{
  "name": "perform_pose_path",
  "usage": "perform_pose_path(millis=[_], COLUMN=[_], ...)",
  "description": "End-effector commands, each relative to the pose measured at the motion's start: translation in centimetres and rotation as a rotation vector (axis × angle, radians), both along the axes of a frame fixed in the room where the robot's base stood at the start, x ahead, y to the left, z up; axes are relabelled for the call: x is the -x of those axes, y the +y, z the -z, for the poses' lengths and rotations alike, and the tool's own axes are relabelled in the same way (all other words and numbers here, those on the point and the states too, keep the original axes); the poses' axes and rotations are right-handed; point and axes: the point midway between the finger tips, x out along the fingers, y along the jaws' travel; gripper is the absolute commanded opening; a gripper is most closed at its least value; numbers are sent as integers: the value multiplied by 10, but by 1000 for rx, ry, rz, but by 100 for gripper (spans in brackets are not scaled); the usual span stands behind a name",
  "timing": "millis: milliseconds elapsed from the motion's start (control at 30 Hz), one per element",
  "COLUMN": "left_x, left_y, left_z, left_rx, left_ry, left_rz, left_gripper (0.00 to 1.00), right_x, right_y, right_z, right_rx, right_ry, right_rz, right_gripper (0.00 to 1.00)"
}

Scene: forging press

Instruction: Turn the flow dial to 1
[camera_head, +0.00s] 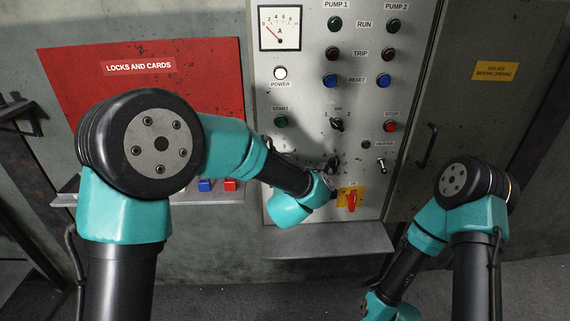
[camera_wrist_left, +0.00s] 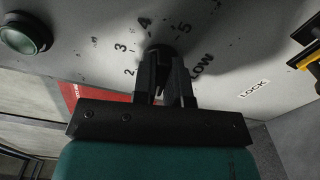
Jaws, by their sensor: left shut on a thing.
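The flow dial is a dark knob (camera_wrist_left: 163,48) in the left wrist view, with the printed numbers 2, 3, 4 and 5 around it and a partly covered label ending in "LOW". My left gripper (camera_wrist_left: 166,68) is shut on the dial, its two fingers on either side of it. They cover much of the dial, and I cannot tell which number it points to. The number 1 is not visible. In the head view the dial (camera_head: 333,162) shows just above my left wrist. My right arm is at lower right; its gripper is not in view.
A selector marked OFF, 1 and 2 (camera_head: 337,124) sits just above the dial. A red switch on a yellow plate (camera_head: 352,199) is close below right. A green START button (camera_head: 281,122) is upper left, a heater toggle (camera_head: 381,165) right. A ledge (camera_head: 330,241) juts out below.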

Motion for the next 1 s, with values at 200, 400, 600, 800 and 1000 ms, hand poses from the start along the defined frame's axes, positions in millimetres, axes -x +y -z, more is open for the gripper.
perform_pose_path(millis=[200, 400, 600, 800, 1000], left_x=[0, 0, 0, 7, 33], left_y=[0, 0, 0, -1, -3], left_z=[0, 0, 0, 0, -1], left_rx=[1, 0, 0, -1, -1], left_ry=[1, 1, 0, 0, 0], left_rz=[-1, 0, 0, 1, 2], left_gripper=[19, 38, 38, 38, 38], right_x=[0, 0, 0, 0, 0], right_y=[0, 0, 0, 0, 0], right_z=[0, 0, 0, 0, 0], right_rx=[0, 0, 0, 0, 0], right_ry=[0, 0, 0, 0, 0], right_rz=[0, 0, 0, 0, 0], right_gripper=[0, 0, 0, 0, 0])
